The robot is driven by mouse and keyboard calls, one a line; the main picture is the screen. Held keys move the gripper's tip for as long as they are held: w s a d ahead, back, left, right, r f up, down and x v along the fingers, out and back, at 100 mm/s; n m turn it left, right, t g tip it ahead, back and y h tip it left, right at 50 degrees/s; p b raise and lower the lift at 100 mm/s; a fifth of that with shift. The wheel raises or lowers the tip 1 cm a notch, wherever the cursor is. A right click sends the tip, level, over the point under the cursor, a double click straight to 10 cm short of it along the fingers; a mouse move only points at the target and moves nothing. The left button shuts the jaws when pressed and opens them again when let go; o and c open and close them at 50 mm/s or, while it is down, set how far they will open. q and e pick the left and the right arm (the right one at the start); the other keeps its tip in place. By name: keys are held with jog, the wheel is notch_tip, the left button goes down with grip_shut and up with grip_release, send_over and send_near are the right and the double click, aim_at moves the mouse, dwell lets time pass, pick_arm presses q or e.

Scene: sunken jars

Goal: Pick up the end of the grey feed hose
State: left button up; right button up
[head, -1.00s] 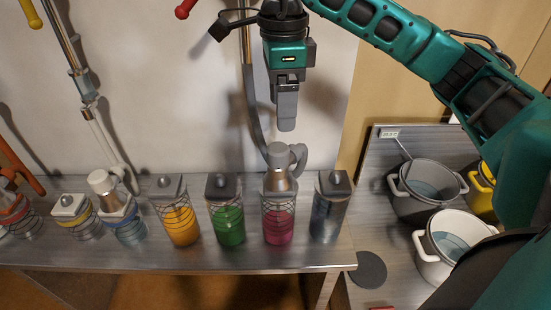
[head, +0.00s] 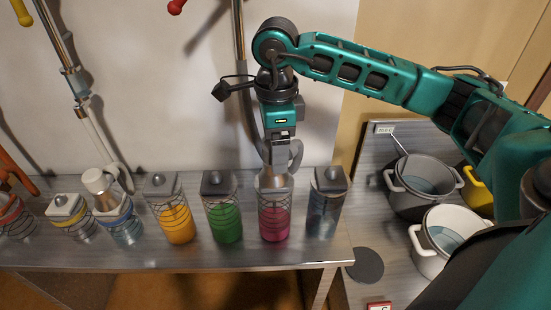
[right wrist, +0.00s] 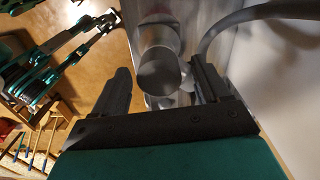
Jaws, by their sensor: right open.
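The end of the grey feed hose (head: 274,183) is a pale metal cup with a grey elbow. It sits at the top of the jar with pink contents (head: 274,218). The grey hose runs down from the wall behind the gripper. My right gripper (head: 279,155) points down just over the hose end and partly hides it. In the right wrist view, the round hose end (right wrist: 160,75) lies between the two open fingers of my right gripper (right wrist: 160,67), with the hose curving off to the upper right. Contact cannot be made out. My left gripper is not seen.
A green jar (head: 223,220) and an orange jar (head: 175,220) stand left of the pink one, a dark jar (head: 325,205) right. Another nozzle (head: 99,182) sits on a blue jar. Pots (head: 440,238) stand on the right counter. The front bench strip is clear.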

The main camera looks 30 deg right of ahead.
jog(key=shift+c, duration=0.3)
jog(key=c, duration=1.2)
jog(key=shift+r, duration=0.1)
jog(key=shift+r, duration=0.1)
jog(key=shift+w+r, duration=0.1)
jog(key=shift+r, duration=0.5)
notch_tip(320, 180, up, 18)
jog(key=p, duration=0.2)
jog(key=shift+r, duration=0.25)
